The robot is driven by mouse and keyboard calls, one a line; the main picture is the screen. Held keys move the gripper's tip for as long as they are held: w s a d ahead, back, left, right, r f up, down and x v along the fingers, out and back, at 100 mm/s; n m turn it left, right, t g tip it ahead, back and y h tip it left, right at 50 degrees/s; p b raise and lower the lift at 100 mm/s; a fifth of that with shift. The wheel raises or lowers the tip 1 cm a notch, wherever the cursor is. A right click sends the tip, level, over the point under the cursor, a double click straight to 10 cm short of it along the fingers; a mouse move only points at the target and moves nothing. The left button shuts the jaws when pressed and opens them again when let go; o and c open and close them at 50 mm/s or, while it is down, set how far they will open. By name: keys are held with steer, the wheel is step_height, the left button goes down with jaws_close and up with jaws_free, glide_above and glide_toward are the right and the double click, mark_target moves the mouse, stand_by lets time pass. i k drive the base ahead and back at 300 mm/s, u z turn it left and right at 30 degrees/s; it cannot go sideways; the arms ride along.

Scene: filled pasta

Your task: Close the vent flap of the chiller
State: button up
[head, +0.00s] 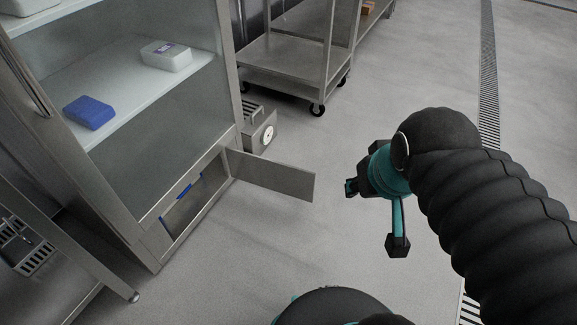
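The chiller (231,95) is the tall steel cabinet at left, with a low opening in its base. Its vent flap (277,178) is a flat metal panel, hinged at the right end of that opening and swung far out over the floor. My gripper (373,216) is to the right of the flap's free edge, apart from it. Its fingers look spread and empty, though my arm hides part of it.
A steel trolley (285,69) on castors and a small metal unit with a round dial (268,135) stand behind the flap. The chiller shelf holds a blue pack (89,112) and a white tub (166,56). Floor around the flap is clear.

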mark_target(295, 182)
steer(key=z, duration=1.35)
steer(key=i, duration=3.25)
steer(key=u, duration=4.25)
